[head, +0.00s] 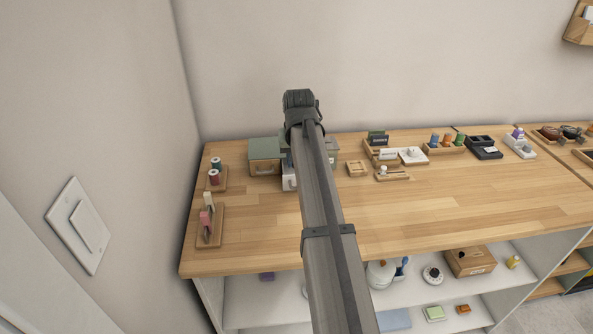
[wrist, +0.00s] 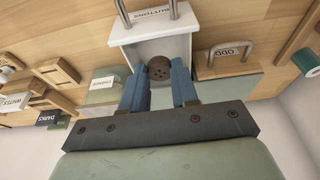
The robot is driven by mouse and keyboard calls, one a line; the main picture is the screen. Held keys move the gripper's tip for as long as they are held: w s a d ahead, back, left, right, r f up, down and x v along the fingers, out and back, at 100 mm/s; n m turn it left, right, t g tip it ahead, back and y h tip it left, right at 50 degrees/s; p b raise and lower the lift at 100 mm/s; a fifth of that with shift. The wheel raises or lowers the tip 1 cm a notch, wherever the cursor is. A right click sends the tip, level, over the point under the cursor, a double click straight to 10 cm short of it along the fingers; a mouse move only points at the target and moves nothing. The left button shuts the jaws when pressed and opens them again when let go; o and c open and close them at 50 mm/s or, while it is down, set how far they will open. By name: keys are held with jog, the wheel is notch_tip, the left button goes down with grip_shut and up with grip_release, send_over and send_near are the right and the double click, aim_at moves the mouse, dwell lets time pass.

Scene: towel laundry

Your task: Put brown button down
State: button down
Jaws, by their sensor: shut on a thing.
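The brown button (wrist: 160,71), round with small holes, is between the blue fingertips of my gripper (wrist: 160,73) in the wrist view. My gripper is shut on it. Behind the button is a white open drawer (wrist: 123,52) labelled BUTTONS, with a metal handle; the button shows against its inside, and I cannot tell whether it touches the drawer. In the head view my arm hides the gripper and the button, and only part of the white drawer (head: 289,183) shows at the arm's left side.
A box labelled ODD (wrist: 222,60) is right beside the drawer in the wrist view. A green-topped box (head: 265,155) stands left of my arm. Thread spools (head: 214,177) and a wooden holder with clips (head: 209,228) are farther left. The front worktop (head: 420,210) is clear.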

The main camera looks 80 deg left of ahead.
jog(key=shift+f, duration=2.15)
jog(key=shift+f, duration=0.15)
jog(key=c, duration=1.1)
grip_release()
jog(key=shift+c, duration=0.2)
jog(key=v, duration=1.2)
jog(key=shift+w, duration=0.1)
